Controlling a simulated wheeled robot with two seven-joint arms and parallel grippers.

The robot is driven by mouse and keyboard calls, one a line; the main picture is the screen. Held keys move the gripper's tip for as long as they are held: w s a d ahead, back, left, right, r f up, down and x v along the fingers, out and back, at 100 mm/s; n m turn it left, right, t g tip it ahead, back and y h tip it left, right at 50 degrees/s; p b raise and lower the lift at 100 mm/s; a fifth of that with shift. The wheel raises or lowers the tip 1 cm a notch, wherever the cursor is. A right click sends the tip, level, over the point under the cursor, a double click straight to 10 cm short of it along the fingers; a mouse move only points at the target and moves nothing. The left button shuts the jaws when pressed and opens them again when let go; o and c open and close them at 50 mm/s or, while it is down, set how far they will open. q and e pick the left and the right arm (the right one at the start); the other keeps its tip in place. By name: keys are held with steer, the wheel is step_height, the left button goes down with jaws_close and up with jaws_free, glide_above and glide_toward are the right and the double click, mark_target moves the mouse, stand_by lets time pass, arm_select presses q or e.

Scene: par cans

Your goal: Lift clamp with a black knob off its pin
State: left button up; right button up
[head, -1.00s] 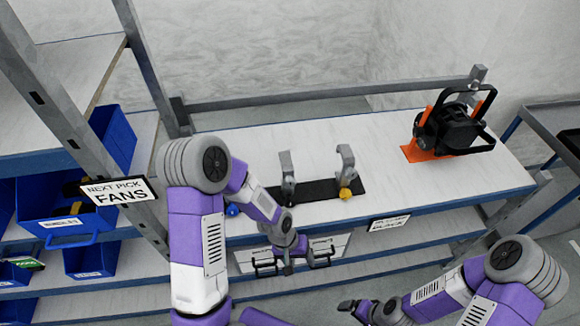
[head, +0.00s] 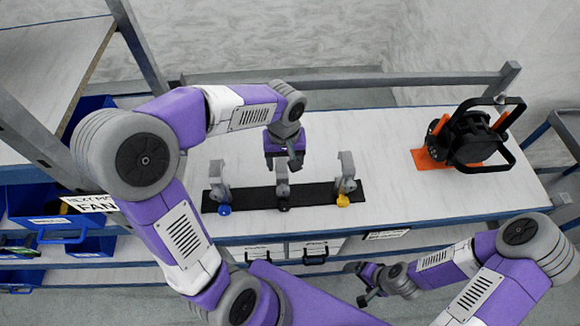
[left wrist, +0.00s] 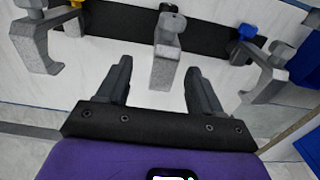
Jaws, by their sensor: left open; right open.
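The clamp with a black knob (head: 282,185) stands in the middle of a black strip (head: 315,193) on the bench, between the blue-knob clamp (head: 219,190) and the yellow-knob clamp (head: 346,178). My left gripper (head: 294,160) is open just behind the middle clamp, pointing down. In the left wrist view the black-knob clamp (left wrist: 167,52) lies ahead between the two spread fingers, apparently not held. The clamp's pin is hidden. My right gripper (head: 362,285) is open and empty in front of the bench, low.
An orange plate with a black lamp (head: 468,140) stands at the right of the bench (head: 400,190). A grey rail (head: 400,80) runs along the back. Bare bench lies right of the strip.

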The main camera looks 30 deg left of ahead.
mark_target(282, 170)
arm_select(q)
steer(key=f, duration=0.4)
steer(key=a+f+b, duration=0.1)
steer(key=f, duration=0.2)
steer(key=shift+s, duration=0.1)
jaws_close()
